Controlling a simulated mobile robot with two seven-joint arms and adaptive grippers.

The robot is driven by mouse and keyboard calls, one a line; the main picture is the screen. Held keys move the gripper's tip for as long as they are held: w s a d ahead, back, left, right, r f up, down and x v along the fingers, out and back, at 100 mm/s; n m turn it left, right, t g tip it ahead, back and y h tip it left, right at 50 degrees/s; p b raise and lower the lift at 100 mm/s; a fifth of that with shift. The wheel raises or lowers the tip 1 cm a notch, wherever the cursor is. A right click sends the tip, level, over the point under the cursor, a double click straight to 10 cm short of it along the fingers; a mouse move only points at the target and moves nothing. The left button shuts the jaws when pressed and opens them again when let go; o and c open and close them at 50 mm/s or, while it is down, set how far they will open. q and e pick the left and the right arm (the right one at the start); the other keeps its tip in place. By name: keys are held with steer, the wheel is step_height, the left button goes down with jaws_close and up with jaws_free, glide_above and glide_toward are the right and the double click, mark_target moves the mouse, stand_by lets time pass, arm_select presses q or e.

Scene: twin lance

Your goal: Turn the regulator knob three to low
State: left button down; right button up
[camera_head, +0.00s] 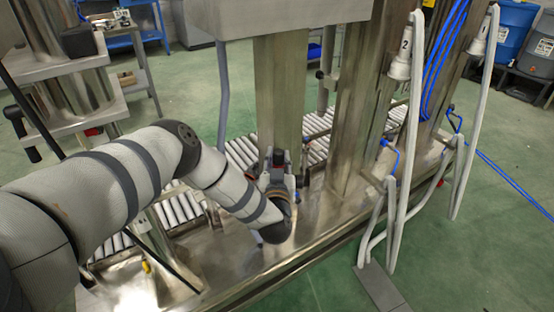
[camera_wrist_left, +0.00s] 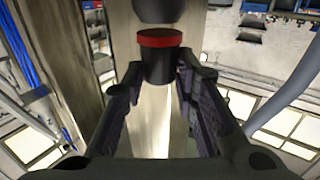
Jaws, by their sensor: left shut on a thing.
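A black knob (camera_wrist_left: 159,60) with a red ring stands between the fingers of my left gripper (camera_wrist_left: 160,75) in the left wrist view. The two dark padded fingers lie on either side of its lower black part, and the gripper is shut on it. In the head view, my left gripper (camera_head: 279,172) reaches up at the end of the grey arm in front of a steel column, with the dark knob (camera_head: 279,156) at its tips. No number shows on the knob, and its setting cannot be read. My right gripper is not in view.
A wide steel column (camera_head: 279,90) rises right behind the knob. A roller conveyor (camera_head: 243,152) runs behind it. To the right, pale lances (camera_head: 399,130) numbered 1 and 2 hang with blue hoses (camera_head: 440,60).

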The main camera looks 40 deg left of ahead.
arm_select(q)
steer(key=shift+w+d+n+g+y+b, duration=0.1)
steer(key=shift+n+g+y+b, duration=0.1)
steer(key=shift+n+g+y, duration=0.35)
steer(key=shift+w+d+n+g+y+b, duration=0.15)
steer(key=shift+n+g+y, duration=0.25)
steer(key=shift+y, duration=0.25)
steer(key=shift+s+a, duration=0.1)
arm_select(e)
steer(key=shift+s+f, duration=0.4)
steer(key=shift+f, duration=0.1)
arm_select(q)
steer(key=c, duration=1.2)
jaws_free()
steer(key=shift+c, duration=0.2)
steer(key=v, duration=1.2)
